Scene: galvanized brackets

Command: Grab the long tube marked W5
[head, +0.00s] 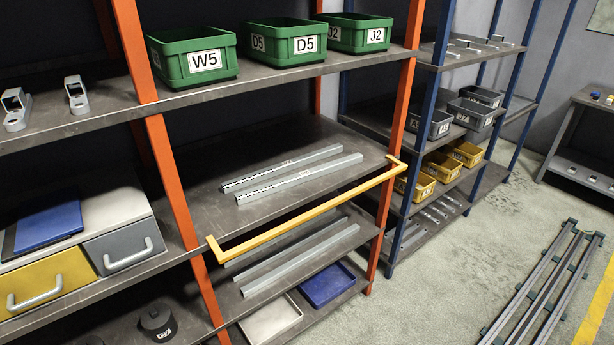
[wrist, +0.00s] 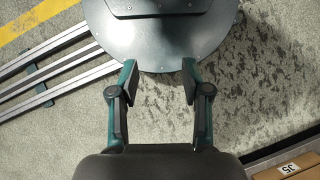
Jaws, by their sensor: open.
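Two long grey square tubes lie side by side on the middle shelf of the orange rack in the head view: a rear tube (head: 285,168) and a front tube (head: 300,179). Both carry small pale markings too small to read, so I cannot tell which is W5. A green bin (head: 170,72) on the top shelf bears a W5 label. My gripper (wrist: 160,82) is open and empty over the floor in the wrist view, and out of the head view.
A yellow bar (head: 310,207) crosses the front of the tube shelf between orange posts. Green bins D5 (head: 283,60) and J2 (head: 375,49) stand above. Long metal rails (head: 540,285) lie on the floor at right. Floor between rack and rails is clear.

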